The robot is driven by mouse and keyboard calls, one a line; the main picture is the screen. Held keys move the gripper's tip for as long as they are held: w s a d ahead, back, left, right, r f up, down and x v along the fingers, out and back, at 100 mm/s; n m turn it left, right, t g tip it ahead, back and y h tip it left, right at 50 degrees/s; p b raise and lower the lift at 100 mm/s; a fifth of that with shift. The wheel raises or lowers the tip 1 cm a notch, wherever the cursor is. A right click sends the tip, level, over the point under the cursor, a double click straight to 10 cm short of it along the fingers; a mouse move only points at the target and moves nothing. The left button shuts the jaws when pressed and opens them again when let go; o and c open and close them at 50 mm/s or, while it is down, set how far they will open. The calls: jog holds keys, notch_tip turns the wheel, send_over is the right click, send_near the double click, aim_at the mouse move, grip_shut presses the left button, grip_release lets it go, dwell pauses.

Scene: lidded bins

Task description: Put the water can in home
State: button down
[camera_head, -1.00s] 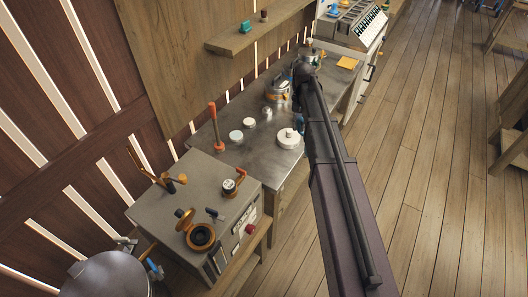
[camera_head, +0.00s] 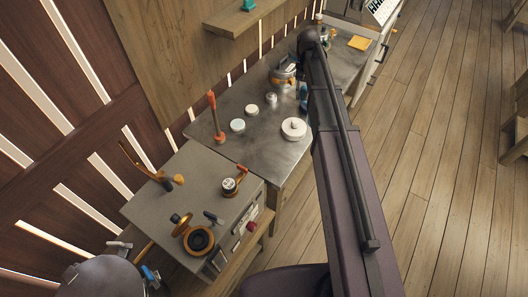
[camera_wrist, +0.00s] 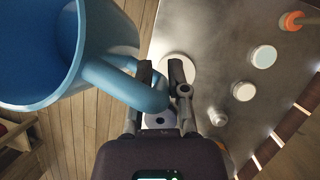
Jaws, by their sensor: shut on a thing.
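The water can (camera_wrist: 70,50) is blue and fills the upper left of the wrist view, its open rim facing the camera. Its curved handle (camera_wrist: 135,88) runs between the fingers of my gripper (camera_wrist: 161,68), which is shut on it. The can hangs over the plank floor beside the metal table's edge. In the head view my arm hides the gripper and most of what it holds. A small blue patch shows beside the arm there, and I cannot tell whether it is the can. No place marked as home can be made out.
The metal table (camera_head: 262,108) holds a white round lid (camera_head: 294,129), smaller white discs, an orange-handled tool (camera_head: 215,118) and a pot-like vessel (camera_head: 284,75). A grey box with fittings (camera_head: 190,205) stands nearer. The plank floor (camera_head: 430,160) at right is largely clear.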

jog(key=shift+f, duration=0.15)
jog(key=s+d+f+m+t+y+b, duration=0.2)
jog(key=f+m+y+b, duration=0.1)
jog(key=f+m+b, duration=0.5)
jog(key=s+d+f+m+t+y+b, duration=0.2)
jog(key=f+m+y+b, duration=0.1)
jog(key=f+m+b, duration=0.5)
jog(key=shift+d+f+t+b, duration=0.15)
jog(key=shift+f+t+b, duration=0.25)
jog(key=shift+f+b, duration=1.45)
jog(key=shift+s+r+b, duration=0.1)
jog(key=shift+r+b, duration=0.4)
